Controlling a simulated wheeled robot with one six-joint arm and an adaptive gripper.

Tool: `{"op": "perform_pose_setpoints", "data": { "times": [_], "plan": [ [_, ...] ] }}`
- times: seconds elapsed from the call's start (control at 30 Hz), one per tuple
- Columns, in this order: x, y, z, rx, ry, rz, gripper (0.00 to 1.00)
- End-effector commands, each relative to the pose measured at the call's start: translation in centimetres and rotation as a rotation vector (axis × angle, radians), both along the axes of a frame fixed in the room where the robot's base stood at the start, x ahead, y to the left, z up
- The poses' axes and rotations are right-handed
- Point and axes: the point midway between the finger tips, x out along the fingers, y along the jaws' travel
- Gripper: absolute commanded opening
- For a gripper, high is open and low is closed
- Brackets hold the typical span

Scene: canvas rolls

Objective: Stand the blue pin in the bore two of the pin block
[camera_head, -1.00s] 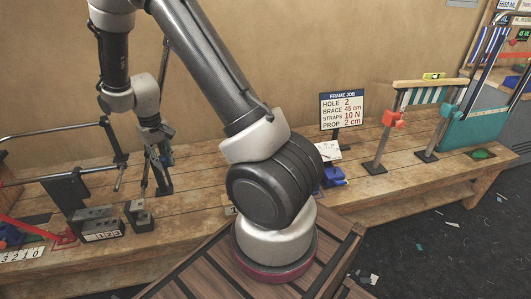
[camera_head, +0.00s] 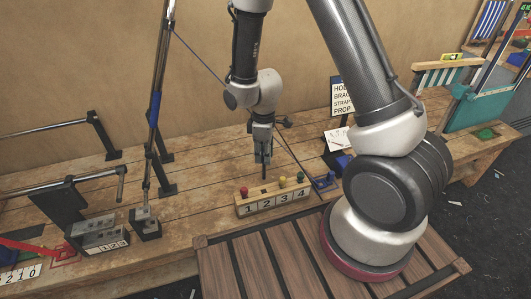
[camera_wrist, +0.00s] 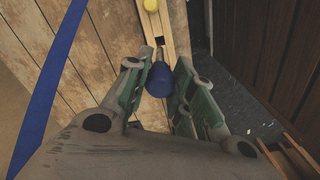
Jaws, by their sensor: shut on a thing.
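The pin block (camera_head: 281,201) is a pale wooden bar on the bench, with faces numbered 1 to 4. A red pin stands at 1, a yellow pin (camera_head: 282,182) at 3 and a green pin (camera_head: 300,177) at 4. No pin shows standing at 2. My gripper (camera_head: 264,158) is over the block near number 2, shut on the blue pin, whose dark shaft points down and looks upright. In the wrist view the pin's rounded blue head (camera_wrist: 160,79) sits between the fingers. The shaft's lower end is hidden there.
A grey stepped block (camera_head: 97,232) and a tall post with a blue band (camera_head: 155,105) stand to the left. A blue clamp-like item (camera_head: 325,182) and a sign (camera_head: 343,95) are to the right. Bare bench lies left of the pin block.

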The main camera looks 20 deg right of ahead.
Motion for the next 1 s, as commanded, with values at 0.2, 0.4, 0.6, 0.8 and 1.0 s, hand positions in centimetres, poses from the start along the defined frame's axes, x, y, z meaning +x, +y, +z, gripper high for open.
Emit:
{"op": "perform_pose_setpoints", "data": {
  "times": [0.2,0.4,0.6,0.8,1.0],
  "plan": [
    [0.0,-0.1,0.0,0.000,0.000,-0.002,0.01],
    [0.0,-0.1,-0.9,-0.001,0.002,-0.004,0.01],
    [-0.1,-0.1,-3.0,-0.002,0.003,-0.004,0.01],
    [0.0,-0.1,-4.7,-0.001,0.002,-0.005,0.01],
    [0.0,-0.1,-5.6,-0.001,0.000,-0.005,0.01]
  ]
}}
